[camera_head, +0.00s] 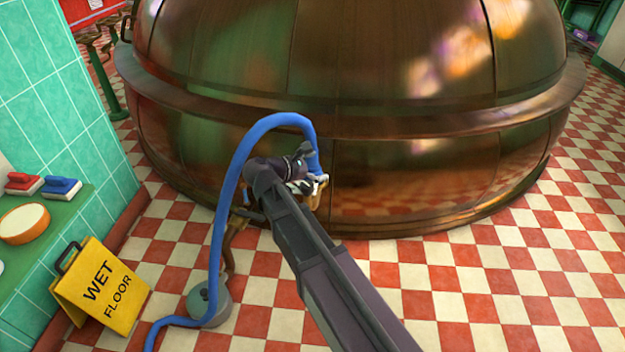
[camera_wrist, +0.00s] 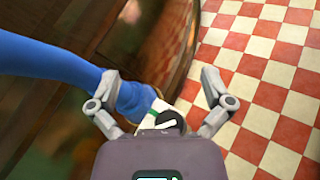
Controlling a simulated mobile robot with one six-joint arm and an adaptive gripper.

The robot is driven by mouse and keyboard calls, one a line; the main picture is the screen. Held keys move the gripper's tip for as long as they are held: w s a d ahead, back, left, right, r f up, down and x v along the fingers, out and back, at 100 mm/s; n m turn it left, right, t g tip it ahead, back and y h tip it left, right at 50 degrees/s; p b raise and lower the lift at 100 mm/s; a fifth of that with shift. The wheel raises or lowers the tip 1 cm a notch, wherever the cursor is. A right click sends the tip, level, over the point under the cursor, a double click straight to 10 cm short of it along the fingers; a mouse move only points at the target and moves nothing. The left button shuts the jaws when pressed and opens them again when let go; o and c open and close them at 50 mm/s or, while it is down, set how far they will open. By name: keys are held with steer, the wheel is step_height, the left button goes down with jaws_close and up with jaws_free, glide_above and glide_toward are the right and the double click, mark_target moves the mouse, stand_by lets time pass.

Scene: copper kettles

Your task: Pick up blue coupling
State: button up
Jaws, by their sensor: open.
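A blue hose (camera_head: 222,215) rises from the floor, arches over and comes down to a coupling at the kettle's lower side. In the wrist view the hose (camera_wrist: 60,65) comes in from the left. Its thick blue end, the blue coupling (camera_wrist: 132,97), meets a pale collar with a green band (camera_wrist: 158,110). My gripper (camera_head: 308,186) is at this end of the hose. In the wrist view my gripper (camera_wrist: 160,80) is open, with one finger on each side of the coupling. I cannot tell whether either finger touches it. My gripper's body hides the lower part of the joint.
The large copper kettle (camera_head: 400,180) stands close behind my gripper. A yellow wet floor sign (camera_head: 100,285) stands at left, beside a green shelf (camera_head: 45,235) with brushes. A grey round base (camera_head: 208,305) is near the hose. Checkered floor (camera_head: 500,290) is clear at right.

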mark_target(312, 164)
steer(key=a+f+n+t+b, duration=0.4)
steer(key=a+n+b, duration=0.2)
steer(key=a, duration=0.5)
steer(key=b, duration=0.2)
steer(key=shift+a+t+h+b, duration=0.3)
steer(key=shift+h, duration=0.1)
steer(key=shift+w+f, duration=0.1)
steer(key=x, duration=0.8)
steer(key=shift+d, duration=0.25)
steer(key=shift+w+d, duration=0.1)
steer(key=shift+w, duration=0.1)
steer(key=shift+x, duration=2.5)
steer(key=shift+f, duration=0.15)
